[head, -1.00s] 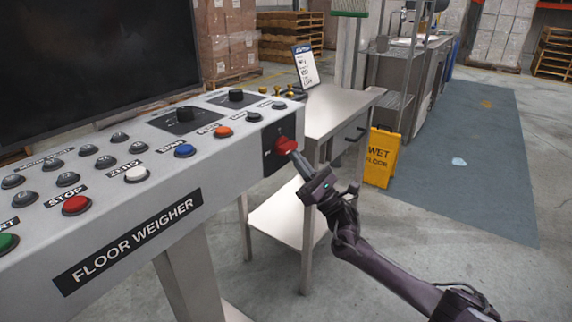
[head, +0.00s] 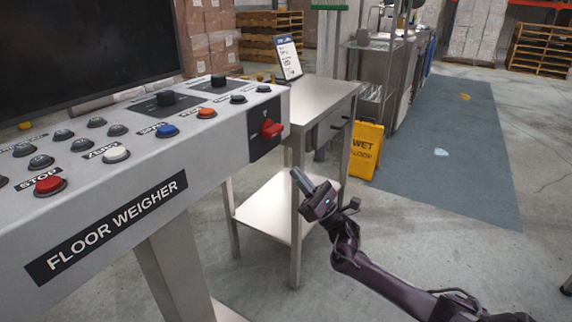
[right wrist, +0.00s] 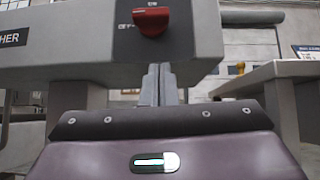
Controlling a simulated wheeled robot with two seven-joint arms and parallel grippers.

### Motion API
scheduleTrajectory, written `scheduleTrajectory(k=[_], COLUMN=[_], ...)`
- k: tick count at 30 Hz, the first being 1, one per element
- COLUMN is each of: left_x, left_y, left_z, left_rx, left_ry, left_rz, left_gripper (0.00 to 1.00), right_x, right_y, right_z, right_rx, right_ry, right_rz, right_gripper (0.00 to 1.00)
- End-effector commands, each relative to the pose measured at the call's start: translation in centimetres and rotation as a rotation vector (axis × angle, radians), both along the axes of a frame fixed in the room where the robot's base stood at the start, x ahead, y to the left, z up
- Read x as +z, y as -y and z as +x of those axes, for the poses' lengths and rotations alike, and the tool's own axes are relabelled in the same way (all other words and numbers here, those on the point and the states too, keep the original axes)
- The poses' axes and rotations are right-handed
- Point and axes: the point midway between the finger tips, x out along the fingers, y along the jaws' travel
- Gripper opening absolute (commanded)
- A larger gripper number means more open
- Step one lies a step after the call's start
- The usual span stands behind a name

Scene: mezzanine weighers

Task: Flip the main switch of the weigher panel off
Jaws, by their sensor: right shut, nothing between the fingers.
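The weigher panel (head: 120,190) is a grey slanted console labelled FLOOR WEIGHER. Its main switch (head: 271,129) is a red rotary handle on a black plate at the panel's right end. In the right wrist view the red switch (right wrist: 151,22) lies roughly crosswise, with a small label above and an OFF label at its left. My right gripper (head: 297,176) is shut and empty, below and to the right of the switch, apart from it. In the right wrist view its closed fingers (right wrist: 159,85) point up below the switch. My left gripper is not in view.
A steel side table (head: 318,100) with a lower shelf stands right behind the panel's end. A yellow wet floor sign (head: 366,150) stands beyond it. Several push buttons and knobs sit on the panel top. The floor at right is open.

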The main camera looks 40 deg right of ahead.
Motion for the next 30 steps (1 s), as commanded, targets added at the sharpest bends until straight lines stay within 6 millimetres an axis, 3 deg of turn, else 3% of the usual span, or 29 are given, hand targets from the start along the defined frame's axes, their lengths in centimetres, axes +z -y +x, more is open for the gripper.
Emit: scheduleTrajectory(k=[3,9,30], left_x=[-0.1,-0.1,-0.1], left_y=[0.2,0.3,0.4], left_z=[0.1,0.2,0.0], left_rx=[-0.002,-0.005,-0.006], left_ry=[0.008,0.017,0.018], left_rz=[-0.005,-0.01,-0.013], left_gripper=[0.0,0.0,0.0], right_x=[-1.7,-2.8,-3.3], right_y=[0.6,1.0,0.8], right_z=[-1.4,-2.6,-2.5], right_rx=[-0.002,0.001,0.012], right_ry=[-0.002,0.0,-0.022], right_rz=[0.001,0.001,0.04], right_gripper=[0.0,0.0,0.0])
